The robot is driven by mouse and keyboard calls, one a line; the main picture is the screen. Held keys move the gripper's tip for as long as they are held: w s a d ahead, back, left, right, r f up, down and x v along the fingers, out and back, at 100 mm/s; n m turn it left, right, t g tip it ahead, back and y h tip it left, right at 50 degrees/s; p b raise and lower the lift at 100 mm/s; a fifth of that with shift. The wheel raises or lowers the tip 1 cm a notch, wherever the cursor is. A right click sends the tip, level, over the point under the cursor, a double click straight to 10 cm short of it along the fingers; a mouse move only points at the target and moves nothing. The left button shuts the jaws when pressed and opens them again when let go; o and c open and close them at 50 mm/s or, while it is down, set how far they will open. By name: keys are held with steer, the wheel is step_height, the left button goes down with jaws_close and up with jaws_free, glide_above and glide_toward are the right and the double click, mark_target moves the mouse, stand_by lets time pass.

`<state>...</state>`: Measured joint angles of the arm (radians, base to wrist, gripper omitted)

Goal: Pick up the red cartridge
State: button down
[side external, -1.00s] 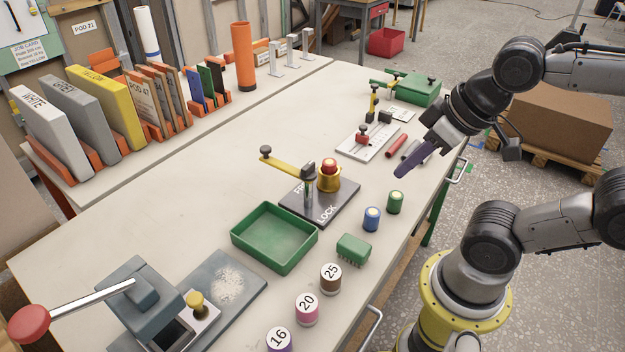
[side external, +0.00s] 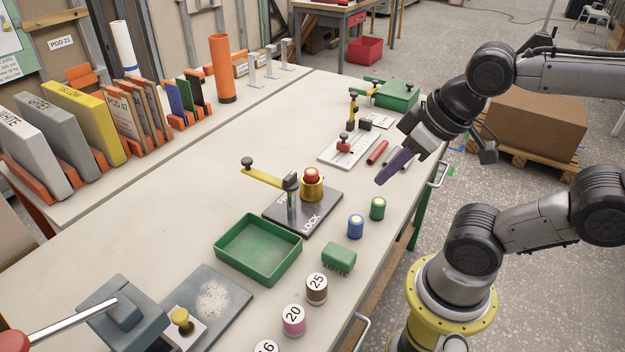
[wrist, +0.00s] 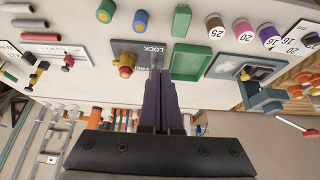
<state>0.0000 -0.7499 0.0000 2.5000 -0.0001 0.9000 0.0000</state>
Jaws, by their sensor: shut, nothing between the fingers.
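A red cylinder (side external: 377,152), which looks like the red cartridge, lies on its side on the bench near its right edge. It also shows at the upper left of the wrist view (wrist: 40,37). My gripper (side external: 381,181) has long purple fingers, shut together with nothing between them. It hangs above the bench, in front of and apart from the red cylinder in the side view. In the wrist view the shut fingers (wrist: 159,84) point toward the lock fixture, with the red cylinder well to their left.
Grey cylinders (side external: 393,163) lie beside the red one. A slide fixture with a red knob (side external: 344,143) stands close by. Blue (side external: 356,226) and green (side external: 377,208) cylinders stand upright nearby. A lock fixture (side external: 323,212) holds a red-topped yellow cup. The bench's left middle is clear.

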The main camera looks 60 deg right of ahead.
steer(key=shift+c, duration=1.7)
jaws_free()
